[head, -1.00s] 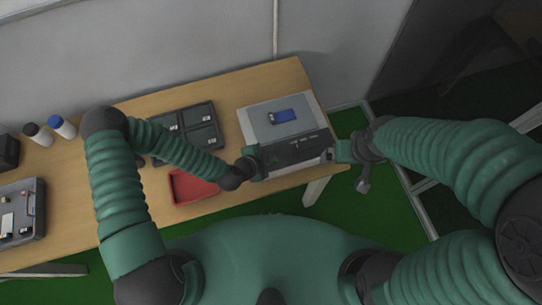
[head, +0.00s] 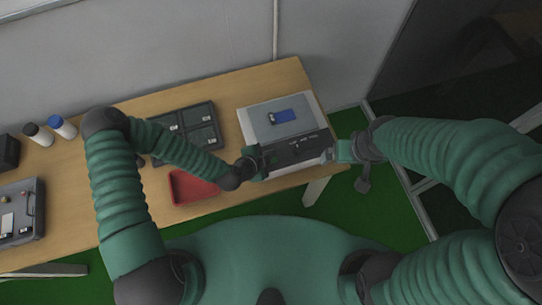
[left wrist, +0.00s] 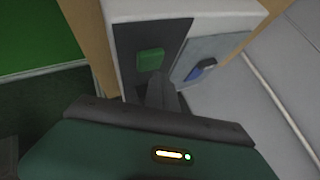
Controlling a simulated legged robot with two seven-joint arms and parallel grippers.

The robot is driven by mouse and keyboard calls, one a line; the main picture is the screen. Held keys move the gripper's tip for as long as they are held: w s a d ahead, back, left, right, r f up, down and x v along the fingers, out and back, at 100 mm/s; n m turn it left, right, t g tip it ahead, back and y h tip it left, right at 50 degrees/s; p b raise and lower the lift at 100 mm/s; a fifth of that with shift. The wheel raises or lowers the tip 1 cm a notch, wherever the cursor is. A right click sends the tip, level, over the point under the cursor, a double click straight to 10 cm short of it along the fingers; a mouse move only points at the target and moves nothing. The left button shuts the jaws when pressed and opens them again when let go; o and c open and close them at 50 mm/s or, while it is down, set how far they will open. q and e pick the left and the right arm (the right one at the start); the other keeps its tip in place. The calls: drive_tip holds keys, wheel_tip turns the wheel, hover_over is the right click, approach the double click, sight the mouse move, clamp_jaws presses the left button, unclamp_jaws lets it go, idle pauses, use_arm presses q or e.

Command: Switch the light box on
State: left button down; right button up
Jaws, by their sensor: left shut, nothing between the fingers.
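The light box (head: 256,114) is a pale box near the right end of the table, with a dark front panel (head: 305,150). A green button (left wrist: 150,59) is on that panel in the left wrist view. A blue item (head: 283,116) lies on the box's grey top and also shows in the left wrist view (left wrist: 200,70). My left gripper (head: 264,158) is shut and empty at the panel's left part. Its fingertips (left wrist: 158,85) look just beside the button; contact cannot be told. My right gripper (head: 333,152) is by the box's right side, its jaws too small to read.
A red tray (head: 187,190) and a dark compartmented tray (head: 190,118) are left of the box. Two bottles (head: 58,126) and a grey case (head: 22,210) are farther left. A wall (head: 200,50) stands behind the table (head: 240,88).

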use_arm(q)
drive_tip(key=shift+f, duration=0.35)
drive_tip(key=shift+f+b, duration=0.5)
drive_tip(key=shift+b, duration=0.1)
idle(0.4)
drive_tip(key=shift+r, duration=0.1)
drive_tip(key=shift+r+p, duration=0.8)
wheel_tip(320, 180, up, 5)
drive_tip(key=p, duration=0.4)
drive_tip(key=shift+s+r, duration=0.1)
